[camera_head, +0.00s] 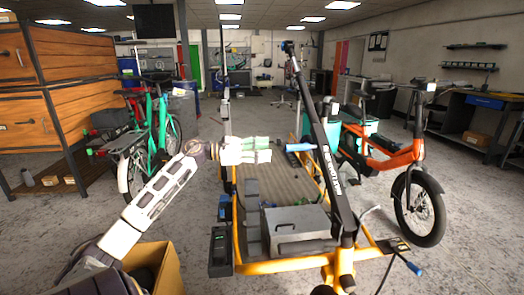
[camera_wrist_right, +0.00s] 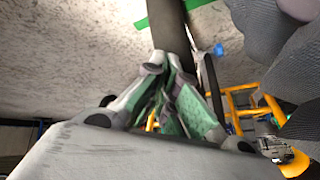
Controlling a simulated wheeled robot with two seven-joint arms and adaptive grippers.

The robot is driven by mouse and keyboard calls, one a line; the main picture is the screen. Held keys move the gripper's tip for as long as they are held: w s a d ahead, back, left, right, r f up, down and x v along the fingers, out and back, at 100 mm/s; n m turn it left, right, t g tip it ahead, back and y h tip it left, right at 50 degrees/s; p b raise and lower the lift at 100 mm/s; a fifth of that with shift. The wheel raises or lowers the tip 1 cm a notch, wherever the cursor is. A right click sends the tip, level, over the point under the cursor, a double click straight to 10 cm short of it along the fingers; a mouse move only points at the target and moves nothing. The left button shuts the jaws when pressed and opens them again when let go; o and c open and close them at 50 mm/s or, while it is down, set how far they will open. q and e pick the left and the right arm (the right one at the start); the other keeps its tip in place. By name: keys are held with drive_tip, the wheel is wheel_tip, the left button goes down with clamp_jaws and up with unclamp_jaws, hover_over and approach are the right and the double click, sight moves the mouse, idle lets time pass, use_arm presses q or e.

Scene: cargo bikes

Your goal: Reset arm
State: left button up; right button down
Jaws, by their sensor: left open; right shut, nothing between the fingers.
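My left arm comes in from the left in the head view. Its gripper (camera_head: 266,150), with pale green and white fingers, is open and held above the bed of the yellow-framed cargo bike (camera_head: 290,266). I see nothing held in it. In the right wrist view my right gripper (camera_wrist_right: 165,72), grey with green pads, is shut and empty. A dark tube (camera_wrist_right: 168,25) shows just beyond its fingertips; I cannot tell whether they touch. I cannot make out the right gripper in the head view.
A grey box (camera_head: 300,222) lies on the bike's bed, with a black steering post (camera_head: 318,125) rising beside it. An orange bike (camera_head: 395,160) stands at right, a green bike (camera_head: 160,130) at left near wooden drawers (camera_head: 25,120). A cardboard box (camera_head: 168,272) is at lower left.

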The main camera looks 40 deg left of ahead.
drive_tip(key=shift+r, duration=0.1)
idle(0.6)
drive_tip(key=s+d+r+g+h+p, duration=0.1)
drive_tip(key=d+r+g+h+p, duration=0.1)
drive_tip(key=r+p, duration=0.7)
drive_tip(key=shift+s+d+n+g+h+p, duration=0.4)
drive_tip(key=shift+d+g, duration=0.4)
drive_tip(key=shift+d, duration=0.4)
